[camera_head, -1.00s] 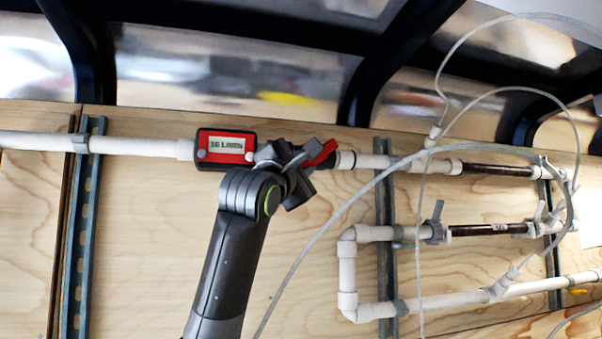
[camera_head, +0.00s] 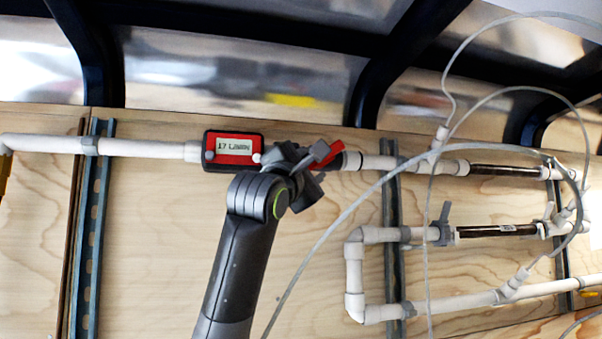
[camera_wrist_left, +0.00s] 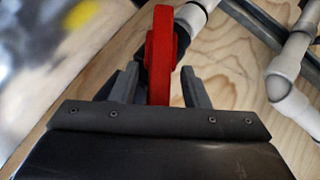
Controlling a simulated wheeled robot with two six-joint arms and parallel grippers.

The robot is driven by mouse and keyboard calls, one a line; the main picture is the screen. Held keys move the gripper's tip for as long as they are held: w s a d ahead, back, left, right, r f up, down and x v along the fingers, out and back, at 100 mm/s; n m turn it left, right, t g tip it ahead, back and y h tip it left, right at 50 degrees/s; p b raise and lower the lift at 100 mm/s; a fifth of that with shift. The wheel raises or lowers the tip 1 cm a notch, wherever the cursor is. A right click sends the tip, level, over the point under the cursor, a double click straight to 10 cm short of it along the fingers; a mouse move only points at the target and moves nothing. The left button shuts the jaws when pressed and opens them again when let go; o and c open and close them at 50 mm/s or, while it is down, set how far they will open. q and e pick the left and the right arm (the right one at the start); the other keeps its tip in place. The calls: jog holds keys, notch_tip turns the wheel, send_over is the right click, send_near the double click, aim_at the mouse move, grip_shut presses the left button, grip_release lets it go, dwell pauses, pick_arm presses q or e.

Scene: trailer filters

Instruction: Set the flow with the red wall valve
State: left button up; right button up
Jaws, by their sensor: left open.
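The red wall valve handle (camera_head: 326,154) sits on the white pipe just right of the flow meter and is partly hidden by my gripper. In the left wrist view the red handle (camera_wrist_left: 161,55) stands between the two fingers. My left gripper (camera_head: 306,172) is open around the handle, with a finger on each side; it also shows in the left wrist view (camera_wrist_left: 157,88). I cannot tell whether a finger touches the handle. The red flow meter (camera_head: 234,150) has a small display that seems to read 17, with blurred units. My right gripper is out of view.
White pipes (camera_head: 140,148) run along the plywood wall. Grey valves (camera_head: 441,228) and clear looping hoses (camera_head: 340,216) lie to the right. Metal uprights (camera_head: 91,230) stand on the wall. Bare wood lies below the meter.

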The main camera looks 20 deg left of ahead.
pick_arm(q)
jog(key=b+v, duration=0.8)
jog(key=v, duration=0.9)
jog(key=shift+s+b, duration=0.2)
jog(key=shift+b, duration=0.1)
